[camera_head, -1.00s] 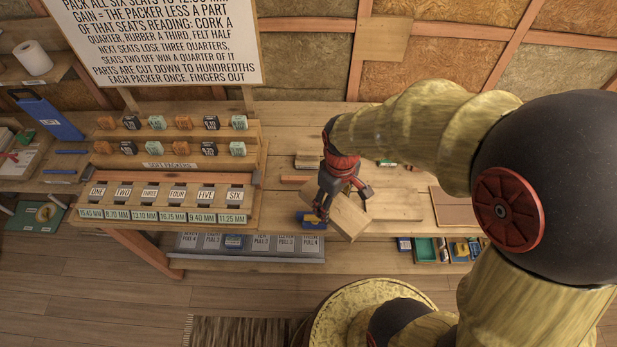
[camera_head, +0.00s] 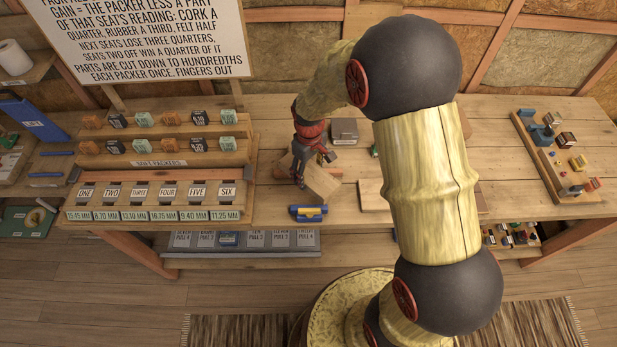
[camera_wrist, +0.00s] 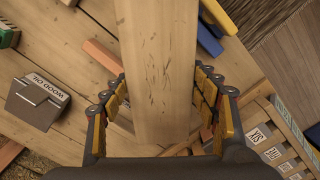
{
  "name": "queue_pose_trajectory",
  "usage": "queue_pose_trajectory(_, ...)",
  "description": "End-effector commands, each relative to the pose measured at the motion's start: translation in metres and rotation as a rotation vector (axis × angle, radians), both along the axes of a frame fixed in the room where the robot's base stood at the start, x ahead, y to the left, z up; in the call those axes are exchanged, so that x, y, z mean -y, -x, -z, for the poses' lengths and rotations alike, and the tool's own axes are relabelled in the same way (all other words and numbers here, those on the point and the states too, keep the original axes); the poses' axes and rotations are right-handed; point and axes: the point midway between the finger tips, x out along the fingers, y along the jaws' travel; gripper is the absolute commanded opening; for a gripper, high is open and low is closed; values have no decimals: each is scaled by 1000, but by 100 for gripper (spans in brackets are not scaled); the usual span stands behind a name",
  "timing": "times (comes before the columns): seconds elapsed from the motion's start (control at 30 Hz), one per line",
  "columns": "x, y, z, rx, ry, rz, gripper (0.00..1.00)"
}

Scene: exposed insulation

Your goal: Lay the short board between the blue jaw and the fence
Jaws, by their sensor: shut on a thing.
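A short pale board (camera_head: 322,182) is in my gripper (camera_head: 304,168), over the bench just right of the numbered rack. In the wrist view the board (camera_wrist: 155,65) runs up the middle of the picture, with the fingers of my gripper (camera_wrist: 160,105) closed against both its sides. A blue piece with some yellow (camera_head: 308,212) sits at the bench's front edge, just in front of the board. Blue (camera_wrist: 208,40) and yellow (camera_wrist: 220,15) parts also show right of the board in the wrist view. I cannot make out the fence for certain.
The seat rack (camera_head: 155,205) stands left of my gripper. A grey wood oil tin (camera_head: 344,130) stands behind it; it also shows in the wrist view (camera_wrist: 38,103). A tray of small parts (camera_head: 556,155) lies far right. My arm hides some of the middle bench.

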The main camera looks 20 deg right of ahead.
Motion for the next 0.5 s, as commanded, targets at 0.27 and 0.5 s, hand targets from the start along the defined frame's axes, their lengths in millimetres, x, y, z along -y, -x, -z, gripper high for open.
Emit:
queue_pose_trajectory(0.27, 0, -5, 29, -2, 0, 0, 19)
queue_pose_trajectory(0.5, 0, -6, 37, 2, 0, 0, 19)
